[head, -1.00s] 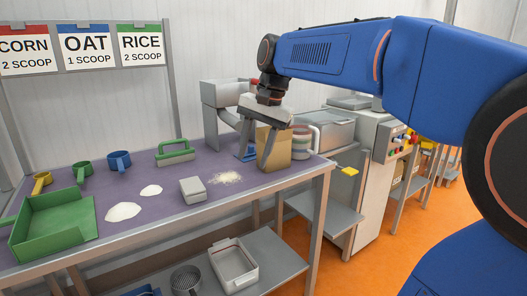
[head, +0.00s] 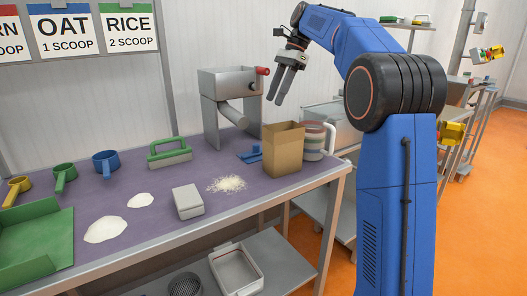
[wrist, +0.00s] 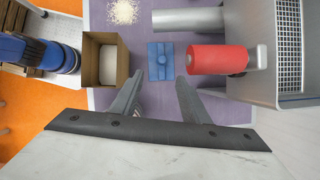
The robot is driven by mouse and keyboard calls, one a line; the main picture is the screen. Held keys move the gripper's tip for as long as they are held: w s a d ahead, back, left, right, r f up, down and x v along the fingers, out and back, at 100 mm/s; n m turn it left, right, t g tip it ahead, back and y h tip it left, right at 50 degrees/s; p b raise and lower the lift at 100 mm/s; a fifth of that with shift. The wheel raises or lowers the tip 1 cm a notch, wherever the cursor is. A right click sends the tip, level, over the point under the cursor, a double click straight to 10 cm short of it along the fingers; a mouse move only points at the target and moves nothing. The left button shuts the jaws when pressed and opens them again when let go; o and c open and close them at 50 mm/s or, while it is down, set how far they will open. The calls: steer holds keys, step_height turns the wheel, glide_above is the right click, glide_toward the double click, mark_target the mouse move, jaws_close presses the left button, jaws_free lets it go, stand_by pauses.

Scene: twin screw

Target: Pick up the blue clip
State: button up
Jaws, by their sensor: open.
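The blue clip (head: 250,154) lies on the purple table top, just left of the brown box and in front of the metal machine. In the wrist view the blue clip (wrist: 160,61) shows between the brown box and the red handle, ahead of the fingertips. My gripper (head: 284,94) is raised well above the table, its fingers pointing down. In the wrist view my gripper (wrist: 157,90) is open and empty, with the clip beyond the gap between its fingers.
The open brown box (head: 284,150) stands right of the clip, with a striped jug (head: 312,141) beside it. The metal machine (head: 225,98) with a red handle (head: 262,71) stands behind. Spilled grain (head: 227,184) and a grey block (head: 187,202) lie in front.

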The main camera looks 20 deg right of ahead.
glide_toward(256, 144)
steer(key=x, duration=0.8)
steer(key=shift+s+f, duration=0.1)
stand_by(0.4)
jaws_close()
